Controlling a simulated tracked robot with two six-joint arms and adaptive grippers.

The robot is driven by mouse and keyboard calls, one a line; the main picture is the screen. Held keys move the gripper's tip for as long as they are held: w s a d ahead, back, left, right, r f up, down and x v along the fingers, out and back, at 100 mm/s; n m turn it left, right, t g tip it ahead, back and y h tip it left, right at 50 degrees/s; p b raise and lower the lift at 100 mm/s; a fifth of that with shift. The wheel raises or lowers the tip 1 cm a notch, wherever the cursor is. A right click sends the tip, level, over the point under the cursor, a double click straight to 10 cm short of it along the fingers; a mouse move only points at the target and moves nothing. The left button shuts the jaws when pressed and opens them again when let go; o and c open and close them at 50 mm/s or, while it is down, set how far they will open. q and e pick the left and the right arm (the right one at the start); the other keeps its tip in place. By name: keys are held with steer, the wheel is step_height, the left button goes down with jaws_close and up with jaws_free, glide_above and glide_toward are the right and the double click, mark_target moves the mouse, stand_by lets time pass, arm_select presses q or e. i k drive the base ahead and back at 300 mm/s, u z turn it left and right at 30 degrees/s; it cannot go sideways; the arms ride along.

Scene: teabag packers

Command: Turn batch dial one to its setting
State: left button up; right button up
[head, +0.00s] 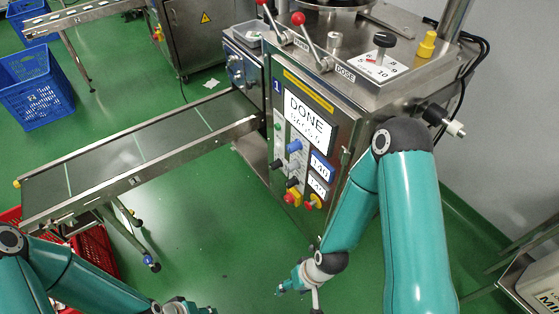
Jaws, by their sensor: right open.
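The machine marked 1 has a front panel with a screen (308,118) reading "DONE" above a smaller line about bags. A black knob (384,40) stands on a white number plate (377,67) on the machine's top; 6, 8, 9 and 10 show, with a red mark beside the knob. Small knobs, including a blue one (294,146), sit on the front panel. No label that I can read names the batch dial. My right gripper (296,287) is open and empty, low in front of the panel, apart from it. My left gripper (186,307) is partly cut off at the bottom edge.
A conveyor (135,150) runs left from the machine. Red-tipped levers (311,42) and a yellow cap (427,44) rise from its top. A red crate (95,250) stands below the conveyor, a blue crate (37,90) at far left. Green floor is clear before the panel.

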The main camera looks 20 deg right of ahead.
mark_target(278, 163)
steer(key=u, duration=0.6)
steer(key=i, duration=0.15)
steer(key=z, duration=2.35)
steer(key=k, duration=0.6)
steer(key=u, duration=0.9)
steer(key=k, duration=0.7)
steer(key=u, duration=0.95)
steer(key=i, duration=1.5)
steer(key=z, duration=0.3)
